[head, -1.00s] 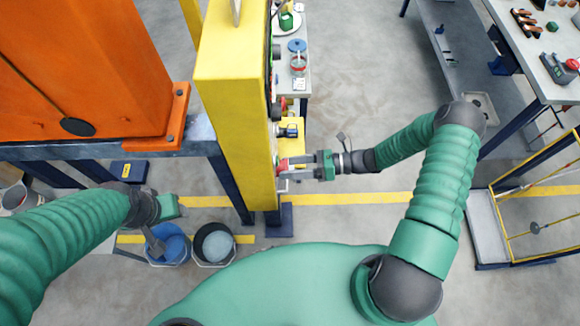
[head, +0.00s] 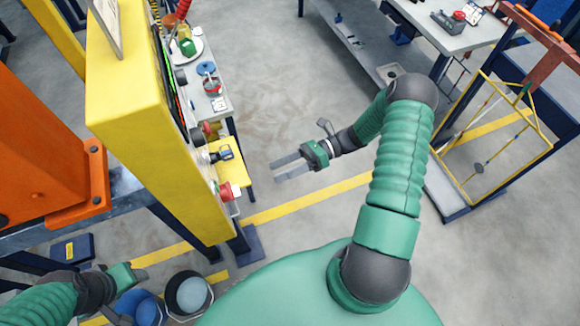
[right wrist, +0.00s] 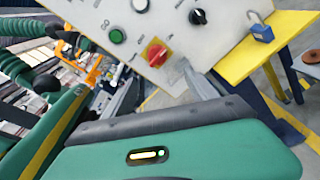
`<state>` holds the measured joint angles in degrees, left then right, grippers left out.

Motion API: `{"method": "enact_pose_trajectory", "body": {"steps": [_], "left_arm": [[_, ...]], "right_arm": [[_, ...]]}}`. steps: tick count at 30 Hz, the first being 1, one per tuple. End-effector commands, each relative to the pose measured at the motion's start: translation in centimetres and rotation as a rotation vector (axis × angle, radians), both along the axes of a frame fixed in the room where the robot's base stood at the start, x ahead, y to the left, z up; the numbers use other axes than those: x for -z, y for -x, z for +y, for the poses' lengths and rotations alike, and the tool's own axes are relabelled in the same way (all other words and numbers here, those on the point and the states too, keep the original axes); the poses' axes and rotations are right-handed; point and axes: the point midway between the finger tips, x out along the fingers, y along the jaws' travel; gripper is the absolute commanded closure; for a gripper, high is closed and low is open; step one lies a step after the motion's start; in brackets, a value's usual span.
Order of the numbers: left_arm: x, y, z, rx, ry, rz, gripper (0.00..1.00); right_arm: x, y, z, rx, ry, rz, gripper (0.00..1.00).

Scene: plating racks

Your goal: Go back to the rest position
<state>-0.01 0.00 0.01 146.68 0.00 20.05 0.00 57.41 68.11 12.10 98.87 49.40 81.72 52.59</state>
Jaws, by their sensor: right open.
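My right gripper (head: 290,167) is open and empty in the head view, out over the floor to the right of the yellow control cabinet (head: 130,120). In the right wrist view its fingers (right wrist: 165,92) are spread before the cabinet's panel (right wrist: 170,30). That panel carries a red knob on a yellow plate (right wrist: 155,53), a green button (right wrist: 118,36) and a black knob (right wrist: 197,17). My left gripper (head: 126,276) is at the lower left of the head view, near the buckets; its jaws are not clear.
A blue bucket (head: 140,308) and a black bucket (head: 188,293) stand below the cabinet. A yellow-framed rack (head: 497,130) and a grey bench (head: 455,45) are at the right. A long table (head: 215,100) stands behind the cabinet. Open floor lies around my right gripper.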

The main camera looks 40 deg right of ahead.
Motion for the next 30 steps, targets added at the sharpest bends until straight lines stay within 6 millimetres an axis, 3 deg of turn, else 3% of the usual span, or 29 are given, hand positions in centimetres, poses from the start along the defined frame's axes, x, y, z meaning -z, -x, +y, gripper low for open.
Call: {"method": "enact_pose_trajectory", "body": {"steps": [3, 7, 19, 22, 26, 30], "left_arm": [[0.6, 0.0, 0.0, 0.0, 0.0, 0.0, 0.44], [0.7, 0.0, 0.0, 0.0, 0.0, 0.0, 0.44], [0.7, 0.0, 0.0, 0.0, 0.0, 0.0, 0.44], [0.6, 0.0, 0.0, 0.0, 0.0, 0.0, 0.44], [0.6, 0.0, 0.0, 0.0, 0.0, 0.0, 0.44], [0.6, 0.0, 0.0, 0.0, 0.0, 0.0, 0.44]], "right_arm": [[-0.1, 0.4, -1.9, 0.002, 0.003, -0.001, 0.33], [-0.4, 0.7, -2.6, 0.0, 0.0, 0.0, 0.33], [-0.4, 0.7, -2.7, 0.0, 0.0, 0.0, 0.33], [-0.4, 0.9, -1.9, -0.045, 0.049, -0.014, 0.33], [-0.2, 2.7, 1.8, -0.308, 0.322, -0.125, 0.33], [-0.3, 6.2, 4.4, -0.815, 0.752, -0.453, 0.33]]}}
